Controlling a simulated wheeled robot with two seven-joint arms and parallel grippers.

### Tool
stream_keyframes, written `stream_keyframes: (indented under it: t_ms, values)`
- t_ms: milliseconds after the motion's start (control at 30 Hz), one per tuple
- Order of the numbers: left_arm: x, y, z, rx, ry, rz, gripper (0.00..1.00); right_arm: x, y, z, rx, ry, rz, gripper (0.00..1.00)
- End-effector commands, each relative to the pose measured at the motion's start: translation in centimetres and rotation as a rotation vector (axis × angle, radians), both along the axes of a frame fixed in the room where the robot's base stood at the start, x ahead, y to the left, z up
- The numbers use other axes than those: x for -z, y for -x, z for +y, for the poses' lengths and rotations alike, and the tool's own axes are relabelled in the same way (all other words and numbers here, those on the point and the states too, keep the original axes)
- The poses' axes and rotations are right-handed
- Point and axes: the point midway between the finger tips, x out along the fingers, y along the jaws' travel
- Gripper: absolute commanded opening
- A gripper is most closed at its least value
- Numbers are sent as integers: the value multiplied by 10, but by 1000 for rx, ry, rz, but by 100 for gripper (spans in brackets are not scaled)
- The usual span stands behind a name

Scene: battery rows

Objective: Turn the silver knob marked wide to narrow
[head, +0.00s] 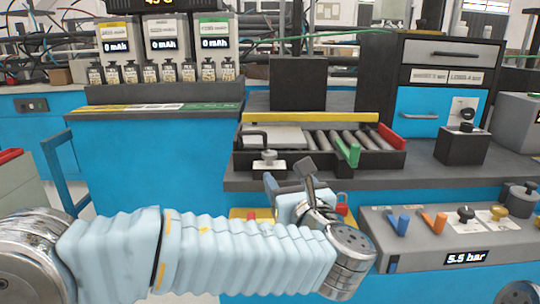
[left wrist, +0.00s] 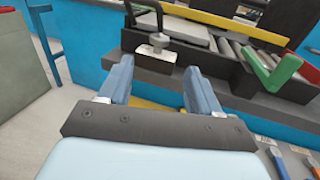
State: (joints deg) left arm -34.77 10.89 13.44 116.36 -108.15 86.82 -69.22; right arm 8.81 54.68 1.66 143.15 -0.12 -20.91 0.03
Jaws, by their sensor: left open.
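A silver knob (head: 268,155) stands on a small pale labelled plate at the front left of the roller tray; the label's words are too small to read. In the left wrist view the silver knob (left wrist: 159,40) shows just beyond the fingers, near the middle. My left gripper (head: 288,183) is in front of and below the knob in the head view. In the left wrist view my left gripper (left wrist: 157,70) has its two blue fingers spread apart, with nothing between them. The fingers do not touch the knob. My right gripper is not in view.
A roller tray (head: 390,160) with a green lever (head: 348,150) and a red end piece (head: 390,141) lies behind the knob. A dark bent handle (head: 264,133) stands close beside the knob. A grey panel (head: 380,222) with coloured levers and knobs is at the right.

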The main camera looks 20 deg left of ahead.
Motion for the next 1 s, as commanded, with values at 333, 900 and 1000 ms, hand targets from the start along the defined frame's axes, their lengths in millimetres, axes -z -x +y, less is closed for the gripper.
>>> stream_keyframes:
  t_ms: [333, 900, 1000]
  values:
    - [-1, -69, 41, -4, 2, 3, 63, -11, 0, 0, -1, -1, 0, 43]
    - [0, -98, 57, 0, 2, 1, 63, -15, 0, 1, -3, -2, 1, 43]
    - [0, -98, 56, 0, 2, 1, 50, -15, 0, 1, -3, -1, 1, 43]
